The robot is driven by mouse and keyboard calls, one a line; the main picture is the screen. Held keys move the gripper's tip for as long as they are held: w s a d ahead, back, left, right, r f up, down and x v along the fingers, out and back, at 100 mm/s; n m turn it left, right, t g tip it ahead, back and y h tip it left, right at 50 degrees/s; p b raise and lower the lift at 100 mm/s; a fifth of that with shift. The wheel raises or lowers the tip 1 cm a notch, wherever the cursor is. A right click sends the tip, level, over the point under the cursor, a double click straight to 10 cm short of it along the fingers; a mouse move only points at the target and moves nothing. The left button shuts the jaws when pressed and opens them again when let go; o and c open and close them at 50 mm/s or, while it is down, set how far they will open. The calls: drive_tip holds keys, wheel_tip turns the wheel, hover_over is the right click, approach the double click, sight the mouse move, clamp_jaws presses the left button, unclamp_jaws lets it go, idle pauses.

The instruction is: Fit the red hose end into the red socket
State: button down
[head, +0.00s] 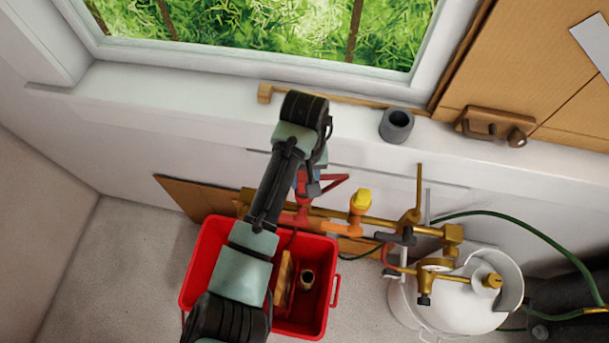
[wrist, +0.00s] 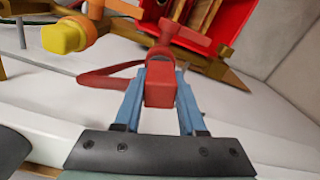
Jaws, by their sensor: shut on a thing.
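The red hose end (wrist: 162,88) is a red block between the two blue fingers of my gripper (wrist: 164,72), which is shut on it. A thin red hose (wrist: 108,78) bends off to the left; it also shows in the head view (head: 335,183). The red socket (wrist: 178,36) appears just beyond the hose end, lined up closely with it in the wrist view. I cannot tell whether they touch or are joined. In the head view the red socket (head: 292,219) shows on the brass rail, with my arm hiding part of the gripper.
An orange socket with a yellow end (head: 361,200) stands on the brass rail (head: 330,214), right of the red one. A red crate (head: 332,291) lies below. A white tank (head: 440,307) with brass fittings stands right. A grey cup (head: 396,125) is on the sill.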

drive_tip(key=shift+f+b, duration=0.4)
drive_tip(key=shift+f, duration=0.25)
idle(0.3)
drive_tip(key=c, duration=0.8)
unclamp_jaws()
drive_tip(key=shift+o, duration=0.2)
wheel_tip(320, 180, up, 11)
drive_tip(key=p, duration=1.1)
